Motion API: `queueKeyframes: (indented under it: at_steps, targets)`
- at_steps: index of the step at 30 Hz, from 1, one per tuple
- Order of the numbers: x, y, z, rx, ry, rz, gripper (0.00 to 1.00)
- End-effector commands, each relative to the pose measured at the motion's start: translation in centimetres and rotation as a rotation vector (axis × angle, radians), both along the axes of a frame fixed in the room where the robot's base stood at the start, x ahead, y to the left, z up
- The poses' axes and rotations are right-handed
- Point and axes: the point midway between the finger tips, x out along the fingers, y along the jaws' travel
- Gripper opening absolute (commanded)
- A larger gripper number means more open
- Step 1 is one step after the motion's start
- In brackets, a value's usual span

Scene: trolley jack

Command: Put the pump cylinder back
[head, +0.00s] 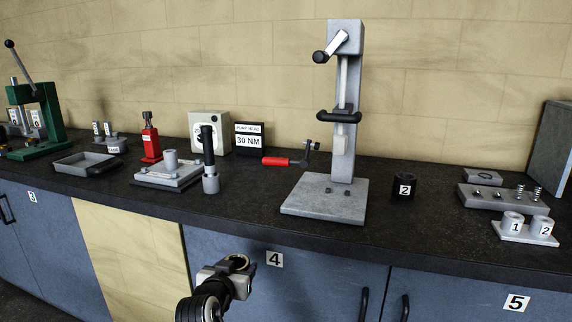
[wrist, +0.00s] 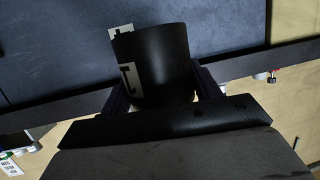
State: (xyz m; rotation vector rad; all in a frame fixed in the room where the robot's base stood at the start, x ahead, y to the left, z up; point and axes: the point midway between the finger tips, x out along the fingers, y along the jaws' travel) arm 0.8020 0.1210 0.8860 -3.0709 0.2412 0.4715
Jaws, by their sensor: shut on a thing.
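My gripper (head: 237,268) is low in front of the bench, in front of the blue cabinet doors. It is shut on a black hollow cylinder (head: 238,262). In the wrist view this black cylinder (wrist: 155,60) sits between the two fingers, with a white label that seems to read 1, partly cut off by its curve. A grey block with a short upright cylinder (head: 170,165) stands on a dark tray on the bench, well behind and left of my gripper. A similar black cylinder labelled 2 (head: 403,187) stands upright right of the press.
A grey press (head: 343,110) stands mid-bench. A red-handled wrench (head: 280,161), a 30 NM sign (head: 249,140) and a black-handled upright tool (head: 209,160) are left of it. Grey parts trays (head: 485,198) stand at right. The bench front between is clear.

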Motion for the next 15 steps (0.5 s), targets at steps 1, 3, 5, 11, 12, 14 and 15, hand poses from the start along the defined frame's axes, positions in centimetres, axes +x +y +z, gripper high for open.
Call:
queueKeyframes:
  at_steps: [1, 3, 5, 11, 12, 14, 15]
  targets:
    - [0.8, -0.4, -2.5, -0.004, 0.007, 0.026, 0.04]
    - [1.7, -0.8, -5.7, -0.002, 0.006, 0.066, 0.04]
    - [2.3, -1.2, -8.5, -0.002, 0.005, 0.097, 0.04]
    - [2.7, -3.3, -18.3, 0.000, 0.006, 0.180, 0.04]
    - [2.5, -3.9, -20.3, 0.001, 0.006, 0.190, 0.04]
    - [2.0, -4.9, -23.3, 0.001, 0.006, 0.200, 0.04]
    - [1.5, -5.7, -25.2, 0.000, 0.004, 0.205, 0.04]
